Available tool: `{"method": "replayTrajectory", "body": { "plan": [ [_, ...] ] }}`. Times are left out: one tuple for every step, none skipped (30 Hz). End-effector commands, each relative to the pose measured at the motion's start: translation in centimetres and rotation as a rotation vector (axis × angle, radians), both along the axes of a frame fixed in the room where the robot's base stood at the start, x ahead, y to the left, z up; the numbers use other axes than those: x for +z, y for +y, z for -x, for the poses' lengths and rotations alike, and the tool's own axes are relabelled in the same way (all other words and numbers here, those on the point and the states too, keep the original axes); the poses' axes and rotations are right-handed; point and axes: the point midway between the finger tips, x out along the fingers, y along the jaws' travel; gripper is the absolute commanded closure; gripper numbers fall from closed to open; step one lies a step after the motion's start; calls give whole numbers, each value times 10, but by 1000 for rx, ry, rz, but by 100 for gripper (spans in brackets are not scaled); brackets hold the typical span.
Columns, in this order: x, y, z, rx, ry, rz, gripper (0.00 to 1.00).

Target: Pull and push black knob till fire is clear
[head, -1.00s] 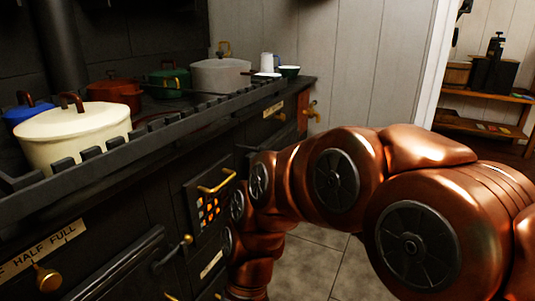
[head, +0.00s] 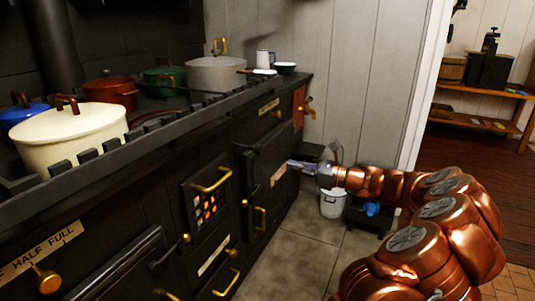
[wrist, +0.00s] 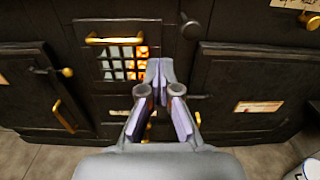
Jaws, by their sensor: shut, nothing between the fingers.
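The black stove's fire door (head: 209,202) has a brass handle and a barred window with orange fire glow behind it. In the wrist view the fire door (wrist: 123,52) shows grey panes at left and bright orange at right. A dark round knob (wrist: 190,28) is at the upper right of that door; I cannot make it out in the head view. My gripper (head: 293,164) is shut and empty, near the stove's right door. In the wrist view the gripper's fingertips (wrist: 159,66) overlap the fire door's right edge, below and left of the knob; contact cannot be told.
The right stove door (head: 273,172) carries a label and a brass handle. Pots, including a cream pot (head: 75,137), stand on the stove top behind a black rail. A white bucket (head: 332,203) stands on the floor beyond my arm. The tiled floor before the stove is clear.

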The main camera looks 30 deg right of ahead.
Motion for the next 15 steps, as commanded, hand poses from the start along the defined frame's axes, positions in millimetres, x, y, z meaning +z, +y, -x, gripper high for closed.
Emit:
{"method": "replayTrajectory", "body": {
  "plan": [
    [-4, -18, 3, -39, 5, -30, 100],
    [-5, -26, 4, -56, 5, -44, 100],
    [-6, -34, 6, -72, 6, -58, 100],
    [-6, -38, 6, -81, 6, -66, 100],
    [-7, -40, 6, -87, 6, -71, 100],
    [-7, -41, 5, -91, 6, -74, 100],
    [-8, -40, 3, -92, 6, -75, 100],
    [-8, -39, 0, -92, 6, -75, 100],
    [-8, -37, -4, -91, 6, -75, 100],
    [-8, -34, -8, -89, 6, -74, 100],
    [-9, -32, -11, -89, 7, -74, 100],
    [-9, -29, -17, -88, 6, -73, 100],
    [-9, -27, -22, -88, 6, -73, 100],
    [-9, -24, -27, -87, 6, -73, 100],
    [-9, -21, -33, -87, 5, -72, 100]
  ]
}}
